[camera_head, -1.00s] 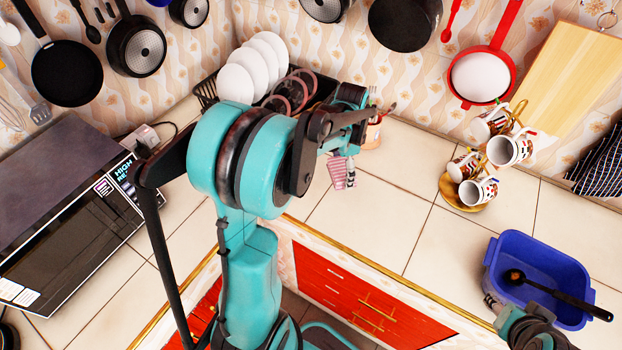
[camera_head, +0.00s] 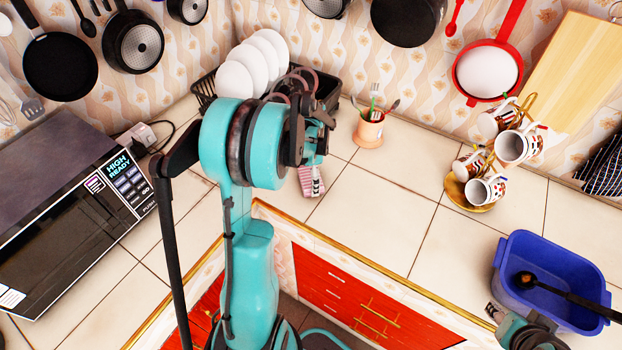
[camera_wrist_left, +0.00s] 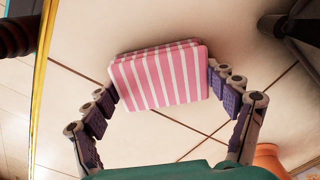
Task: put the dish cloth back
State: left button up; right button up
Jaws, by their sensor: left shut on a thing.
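The dish cloth, a folded pink-and-white striped pad (camera_wrist_left: 158,80), sits between the fingers of my left gripper (camera_wrist_left: 165,88) in the left wrist view. The fingers press on its two short sides. In the head view the cloth (camera_head: 309,181) shows just below my left wrist, over the tiled counter, and my arm hides part of the gripper. Whether the cloth touches the counter is hard to tell. My right gripper (camera_head: 494,312) shows only partly at the lower right, by the blue basin, and its fingers are too small to read.
A dish rack with white plates (camera_head: 268,55) stands behind my left arm. A cutlery cup (camera_head: 369,130) is right of it. A mug stand (camera_head: 470,195) and a blue basin (camera_head: 545,275) are at the right. A microwave (camera_head: 75,235) is at the left. Middle counter is clear.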

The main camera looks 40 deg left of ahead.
pick_arm(q)
jog(key=shift+r, duration=0.1)
jog(key=o, duration=1)
